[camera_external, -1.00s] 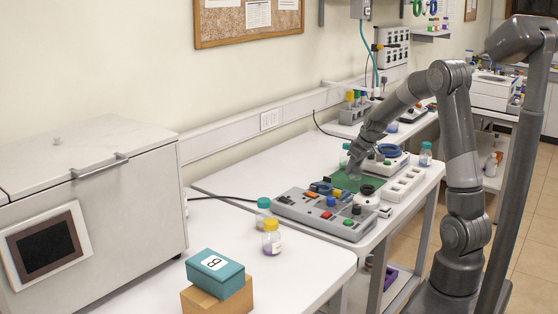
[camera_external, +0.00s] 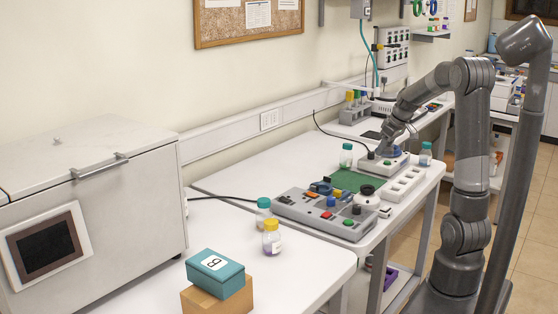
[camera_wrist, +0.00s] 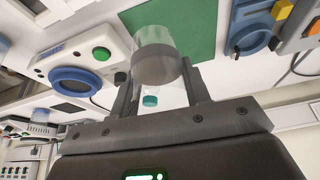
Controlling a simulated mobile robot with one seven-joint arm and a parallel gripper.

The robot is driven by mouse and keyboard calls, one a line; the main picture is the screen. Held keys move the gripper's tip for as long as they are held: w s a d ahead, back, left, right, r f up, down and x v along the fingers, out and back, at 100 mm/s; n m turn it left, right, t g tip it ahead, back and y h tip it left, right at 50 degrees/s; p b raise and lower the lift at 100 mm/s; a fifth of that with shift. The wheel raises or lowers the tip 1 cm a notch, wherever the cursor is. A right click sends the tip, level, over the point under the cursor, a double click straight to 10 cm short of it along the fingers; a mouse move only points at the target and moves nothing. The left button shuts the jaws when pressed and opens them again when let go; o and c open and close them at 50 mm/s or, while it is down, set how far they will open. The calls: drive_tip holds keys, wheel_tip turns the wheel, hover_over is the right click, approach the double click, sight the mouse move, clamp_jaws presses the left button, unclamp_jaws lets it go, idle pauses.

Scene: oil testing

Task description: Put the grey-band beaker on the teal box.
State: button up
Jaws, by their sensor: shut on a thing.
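The teal box (camera_external: 215,265) with a white label marked 8 sits on a brown cardboard box at the front left. My gripper (camera_external: 388,149) is over the far part of the middle table, well away from the teal box. In the wrist view its fingers (camera_wrist: 160,88) are shut on the grey-band beaker (camera_wrist: 155,67), a clear cylinder with a wide grey band. I cannot make out the beaker clearly in the external view.
A yellow-capped bottle (camera_external: 271,240) and a teal-capped bottle (camera_external: 264,212) stand near the box. A device (camera_wrist: 75,80) with a blue ring is beside the beaker.

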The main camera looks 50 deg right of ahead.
drive_tip(key=w+a+r+n+y, duration=0.1)
drive_tip(key=w+a+r+n, duration=0.1)
drive_tip(key=w+a, duration=0.7)
drive_tip(key=w+a+r+n+y, duration=0.1)
drive_tip(key=w+a+r+n, duration=0.15)
drive_tip(key=a, duration=0.95)
drive_tip(key=w+a+r+n+g+y, duration=0.1)
drive_tip(key=w+a+r+n, duration=0.15)
drive_tip(key=a, duration=0.85)
drive_tip(key=w+a+r+n, duration=0.2)
drive_tip(key=w+a, duration=0.2)
drive_tip(key=a, duration=0.8)
drive_tip(key=s+a+r+n+g+y, duration=0.15)
drive_tip(key=s+a, duration=0.35)
drive_tip(key=a, duration=0.6)
drive_tip(key=s+a+r+n, duration=0.3)
drive_tip(key=s+a, duration=0.2)
drive_tip(key=a, duration=0.7)
drive_tip(key=s+a+r+n+g, duration=0.15)
drive_tip(key=s+a, duration=0.35)
drive_tip(key=a, duration=0.6)
approach(196, 276)
drive_tip(key=shift+s+a+f+t, duration=0.15)
drive_tip(key=shift+a+t, duration=0.25)
drive_tip(key=shift+a, duration=0.4)
drive_tip(key=shift+f, duration=2)
drive_tip(key=shift+f, duration=0.1)
